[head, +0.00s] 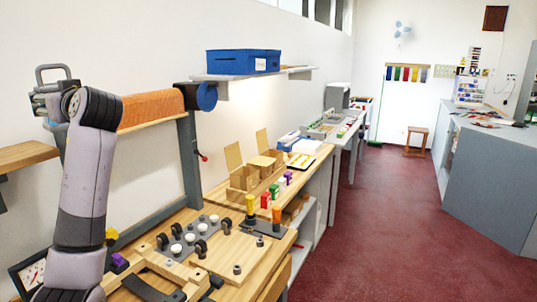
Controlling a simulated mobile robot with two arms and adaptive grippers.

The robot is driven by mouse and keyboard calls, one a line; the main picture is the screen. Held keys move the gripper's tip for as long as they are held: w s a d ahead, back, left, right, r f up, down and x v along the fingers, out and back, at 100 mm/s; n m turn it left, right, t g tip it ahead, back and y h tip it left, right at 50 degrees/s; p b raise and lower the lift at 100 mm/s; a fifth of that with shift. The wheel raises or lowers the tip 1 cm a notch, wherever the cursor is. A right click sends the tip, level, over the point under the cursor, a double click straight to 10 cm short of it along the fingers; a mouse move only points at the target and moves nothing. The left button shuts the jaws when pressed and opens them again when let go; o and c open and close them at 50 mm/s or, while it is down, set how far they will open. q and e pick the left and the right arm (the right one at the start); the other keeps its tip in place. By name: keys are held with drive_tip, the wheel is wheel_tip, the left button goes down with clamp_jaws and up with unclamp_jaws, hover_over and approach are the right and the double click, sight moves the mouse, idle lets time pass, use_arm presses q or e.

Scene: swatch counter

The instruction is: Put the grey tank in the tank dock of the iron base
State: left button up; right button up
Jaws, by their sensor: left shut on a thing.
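My left arm rises from the bottom left, and its gripper (48,100) is high at the left, in front of the white wall. The gripper is small and partly hidden by my wrist. It is shut on a grey thing with a squared loop (53,67) on top, held in the air well above the bench. I cannot tell for sure that this is the grey tank. I cannot make out the iron base or its tank dock; my arm hides part of the left side. My right gripper is not in view.
The wooden bench (235,250) holds a grey plate with white knobs (190,238), cardboard boxes (243,180) and coloured blocks. An orange roll (150,108) on a frame and a wooden shelf (25,155) are close to my arm. The red floor (370,230) is clear.

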use_arm(q)
drive_tip(key=s+d+f+m+t+h, duration=0.15)
drive_tip(key=d+f, duration=0.25)
drive_tip(key=f, duration=0.5)
drive_tip(key=d+f+m+t+h, duration=0.25)
drive_tip(key=d+f, duration=0.25)
drive_tip(key=f, duration=0.3)
drive_tip(key=s+d+f+m+t+h, duration=0.15)
drive_tip(key=d+f, duration=0.25)
drive_tip(key=f, duration=0.5)
drive_tip(key=s+d+f+m+t+h, duration=0.1)
drive_tip(key=s+d+f+m+h, duration=0.2)
drive_tip(key=s+d+f+h, duration=0.45)
drive_tip(key=s+d+f+m, duration=0.1)
drive_tip(key=s+d+f, duration=0.1)
drive_tip(key=s+f, duration=0.3)
drive_tip(key=s+d+f+m+h+b, duration=0.1)
drive_tip(key=s+d+f, duration=0.2)
drive_tip(key=s, duration=1)
wheel_tip(320, 180, down, 2)
drive_tip(key=shift+s+d+f+t+h, duration=0.1)
drive_tip(key=shift+s+d+t+h, duration=0.2)
drive_tip(key=shift+t, duration=0.15)
